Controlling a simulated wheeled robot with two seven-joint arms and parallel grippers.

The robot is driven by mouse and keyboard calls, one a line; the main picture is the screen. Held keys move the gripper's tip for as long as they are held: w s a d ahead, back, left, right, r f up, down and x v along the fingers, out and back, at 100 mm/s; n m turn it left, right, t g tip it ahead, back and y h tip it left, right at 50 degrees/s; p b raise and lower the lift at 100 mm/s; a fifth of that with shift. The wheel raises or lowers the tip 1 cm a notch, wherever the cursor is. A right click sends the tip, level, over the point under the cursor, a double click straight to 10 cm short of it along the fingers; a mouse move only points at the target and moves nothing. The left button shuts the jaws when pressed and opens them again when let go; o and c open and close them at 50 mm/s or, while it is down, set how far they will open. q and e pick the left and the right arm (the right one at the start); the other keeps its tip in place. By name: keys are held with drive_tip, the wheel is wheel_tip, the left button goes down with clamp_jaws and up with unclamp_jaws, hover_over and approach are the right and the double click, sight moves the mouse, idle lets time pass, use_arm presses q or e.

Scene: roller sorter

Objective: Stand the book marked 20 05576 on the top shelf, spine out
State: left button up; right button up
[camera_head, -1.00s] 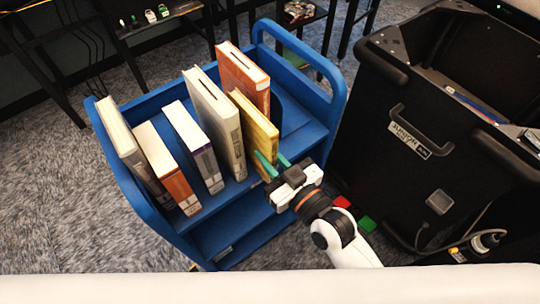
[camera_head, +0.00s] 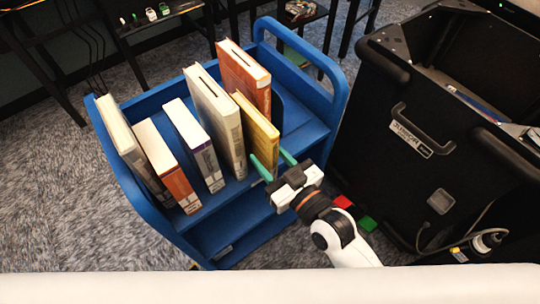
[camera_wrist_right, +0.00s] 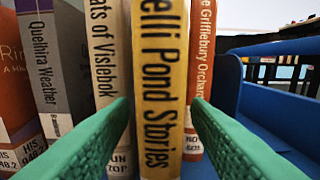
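A yellow book (camera_head: 256,124) stands upright on the top shelf (camera_head: 304,138) of the blue cart, at the near right end of the row. In the right wrist view its spine (camera_wrist_right: 160,50) faces me and reads "...elli Pond Stories". The number 20 05576 is not readable on any book. My right gripper (camera_head: 267,154) is open, with its green fingers one on each side of the yellow book's spine. Gaps show between fingers and spine in the right wrist view (camera_wrist_right: 161,101). My left gripper is out of view.
An orange book (camera_head: 243,75) stands behind the yellow one, and a tall cream book (camera_head: 216,115) stands to its left. Several more books stand farther left. The blue cart's raised right end (camera_head: 338,95) and a black bin (camera_head: 415,160) flank the right side.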

drive_tip(key=shift+f, duration=0.1)
drive_tip(key=shift+s+d, duration=0.25)
drive_tip(key=shift+s, duration=0.1)
drive_tip(key=v, duration=1.1)
drive_tip(key=shift+b, duration=0.45)
